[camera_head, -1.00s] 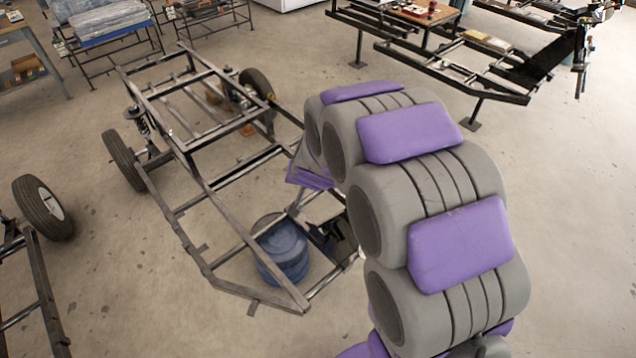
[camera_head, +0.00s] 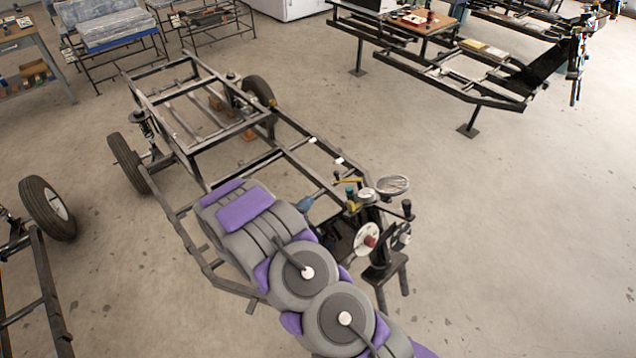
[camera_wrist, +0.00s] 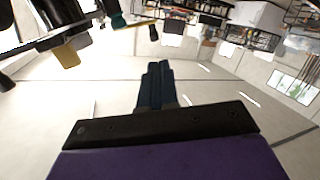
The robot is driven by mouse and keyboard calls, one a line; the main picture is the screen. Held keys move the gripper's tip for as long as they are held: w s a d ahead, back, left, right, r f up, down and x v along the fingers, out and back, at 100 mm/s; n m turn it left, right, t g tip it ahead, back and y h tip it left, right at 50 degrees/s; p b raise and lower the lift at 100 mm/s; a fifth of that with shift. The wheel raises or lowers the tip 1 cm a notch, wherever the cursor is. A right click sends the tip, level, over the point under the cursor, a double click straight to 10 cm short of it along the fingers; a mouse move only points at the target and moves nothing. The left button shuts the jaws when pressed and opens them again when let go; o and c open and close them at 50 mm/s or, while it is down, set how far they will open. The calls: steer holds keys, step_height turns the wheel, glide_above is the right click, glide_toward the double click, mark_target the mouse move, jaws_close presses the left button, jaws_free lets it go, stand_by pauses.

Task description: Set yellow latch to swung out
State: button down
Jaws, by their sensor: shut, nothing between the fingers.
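A small yellow piece (camera_head: 352,206), which looks like the yellow latch, sits on the cluster of controls at the near right corner of the metal frame. In the wrist view a yellow block (camera_wrist: 67,55) hangs at the upper left, beside dark parts. I cannot tell how far the latch is swung. My gripper's dark blue fingers (camera_wrist: 154,68) are together and empty in the wrist view, pointing right of the yellow block and apart from it. In the head view a blue tip (camera_head: 305,203), likely my gripper, shows left of the yellow piece, partly hidden by my arm.
A green-topped part (camera_head: 350,191), a round mesh dish (camera_head: 393,185), a white disc with a red knob (camera_head: 367,240) and black-knobbed levers (camera_head: 407,208) crowd around the latch. The chassis frame (camera_head: 190,150) extends behind. Floor at the right is clear.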

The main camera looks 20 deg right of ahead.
steer(key=b+x, duration=0.3)
steer(key=x, duration=1)
steer(key=shift+d+r+h, duration=0.25)
steer(key=shift+d+h, duration=0.05)
steer(key=shift+d, duration=0.25)
steer(key=shift+s, duration=0.2)
steer(key=shift+w+h+p, duration=0.15)
steer(key=shift+h+p, duration=0.15)
steer(key=shift+w+d+f+m+g+h+p, duration=0.25)
steer(key=shift+w+d+m+g+h, duration=0.15)
steer(key=shift+w, duration=0.3)
steer(key=shift+w+d+f+m+g+h+p, duration=0.25)
steer(key=shift+w+d+m+g+h, duration=0.2)
steer(key=shift+w, duration=0.3)
steer(key=shift+w+d+f+m+g+h+p, duration=0.3)
steer(key=shift+w+d+g, duration=0.2)
steer(key=shift+w, duration=0.2)
steer(key=shift+r, duration=0.1)
